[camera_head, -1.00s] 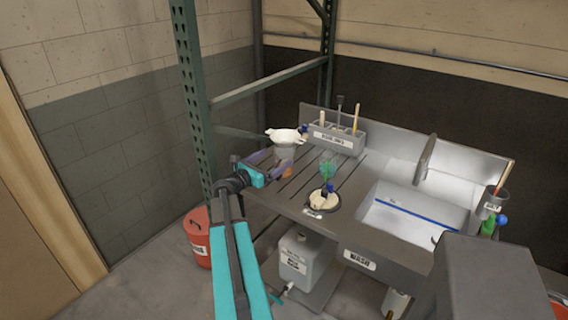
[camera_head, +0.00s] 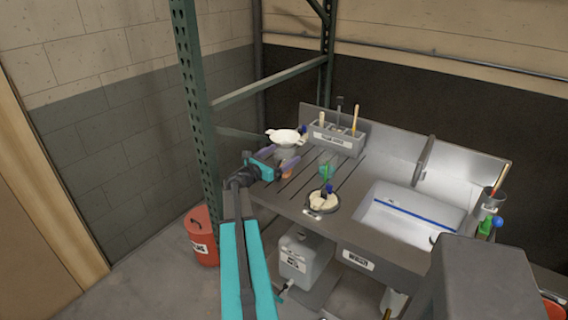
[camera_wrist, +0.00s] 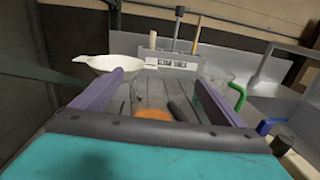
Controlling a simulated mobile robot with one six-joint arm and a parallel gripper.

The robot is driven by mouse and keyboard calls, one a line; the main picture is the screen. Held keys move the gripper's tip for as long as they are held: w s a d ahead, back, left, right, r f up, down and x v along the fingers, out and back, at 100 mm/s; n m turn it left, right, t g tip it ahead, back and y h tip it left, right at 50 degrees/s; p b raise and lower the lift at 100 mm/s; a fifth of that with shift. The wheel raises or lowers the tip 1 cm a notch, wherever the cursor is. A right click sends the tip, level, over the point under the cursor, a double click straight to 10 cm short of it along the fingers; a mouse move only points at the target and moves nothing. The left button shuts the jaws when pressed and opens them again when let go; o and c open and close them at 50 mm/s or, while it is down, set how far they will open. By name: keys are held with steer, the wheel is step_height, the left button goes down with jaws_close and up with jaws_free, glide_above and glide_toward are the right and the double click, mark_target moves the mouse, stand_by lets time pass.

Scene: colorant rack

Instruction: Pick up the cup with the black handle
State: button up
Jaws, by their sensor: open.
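A cup with orange in it (camera_wrist: 153,114) shows low between my fingers in the wrist view, with a black handle (camera_wrist: 178,111) beside it on the right. My gripper's crossbar hides its lower part. In the head view only an orange patch of this cup (camera_head: 287,173) shows by my fingers. My gripper (camera_head: 288,163) is open, its two purple fingers spread and pointing over the slotted drainboard. I cannot tell whether the cup is fully between the fingers. The fingers also show in the wrist view (camera_wrist: 158,84).
A clear cup with a green handle (camera_head: 327,169) stands to the right. A blue-handled item (camera_head: 328,189) is nearer, at a round dark opening. A white funnel (camera_head: 285,136) stands behind my gripper. A tool holder (camera_head: 335,138) is at the back; the sink (camera_head: 410,210) is right.

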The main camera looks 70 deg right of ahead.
steer(key=shift+s+d, duration=0.15)
steer(key=shift+d, duration=0.2)
stand_by(0.3)
steer(key=c, duration=1.5)
steer(key=shift+r, duration=0.3)
steer(key=s+a+r+b, duration=0.1)
steer(key=a, duration=0.3)
steer(key=s+a+r+b, duration=0.1)
steer(key=s+a+r, duration=0.1)
steer(key=a, duration=0.2)
steer(key=s+a+r+b, duration=0.1)
steer(key=a, duration=0.4)
steer(key=shift+s+r, duration=0.2)
steer(key=shift+s, duration=0.1)
stand_by(0.4)
